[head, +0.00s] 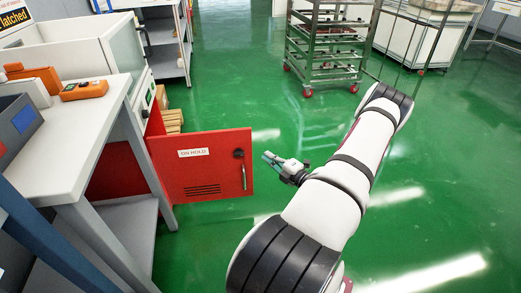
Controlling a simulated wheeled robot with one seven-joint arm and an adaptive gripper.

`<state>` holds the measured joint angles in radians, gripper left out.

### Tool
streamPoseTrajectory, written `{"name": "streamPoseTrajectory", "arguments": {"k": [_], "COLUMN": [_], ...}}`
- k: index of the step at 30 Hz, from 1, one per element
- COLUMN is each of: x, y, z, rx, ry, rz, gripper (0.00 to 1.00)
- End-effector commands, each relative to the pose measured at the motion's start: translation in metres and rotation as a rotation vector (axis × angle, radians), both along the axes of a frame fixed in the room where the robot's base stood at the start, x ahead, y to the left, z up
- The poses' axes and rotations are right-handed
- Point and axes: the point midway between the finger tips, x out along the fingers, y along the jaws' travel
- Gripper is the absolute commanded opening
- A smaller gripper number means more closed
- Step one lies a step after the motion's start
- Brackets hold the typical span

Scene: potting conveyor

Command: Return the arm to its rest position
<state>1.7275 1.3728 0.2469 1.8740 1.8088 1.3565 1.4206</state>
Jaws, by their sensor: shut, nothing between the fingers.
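My arm (330,195) reaches forward from the bottom middle of the head view, over the green floor. My gripper (268,157) shows left of the arm, small, with its teal fingers pointing left and together. Nothing shows between the fingers. The fingertips are just right of the edge of a red cabinet door (215,172) in the picture; whether they touch it I cannot tell. The door stands open and carries a label reading "ON HOLD" and a dark handle.
A grey workbench (85,135) stands at the left, with an orange device (84,90) on it. A metal rack trolley (322,50) on red wheels stands at the back. A white cabinet (425,35) is at the back right. The green floor (460,180) at the right is clear.

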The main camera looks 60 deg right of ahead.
Motion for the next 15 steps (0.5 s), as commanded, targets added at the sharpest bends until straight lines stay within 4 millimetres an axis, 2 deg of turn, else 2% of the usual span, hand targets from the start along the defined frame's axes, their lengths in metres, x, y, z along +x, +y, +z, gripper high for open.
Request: {"name": "streamPoseTrajectory", "arguments": {"k": [1, 6, 15], "x": [-0.008, -0.022, -0.025], "y": [0.001, 0.003, 0.004], "z": [0.001, 0.000, 0.000], "rx": [0.001, 0.001, -0.001], "ry": [0.000, 0.001, 0.000], "rz": [-0.003, -0.001, 0.001], "gripper": [0.00, 0.00, 0.00]}}
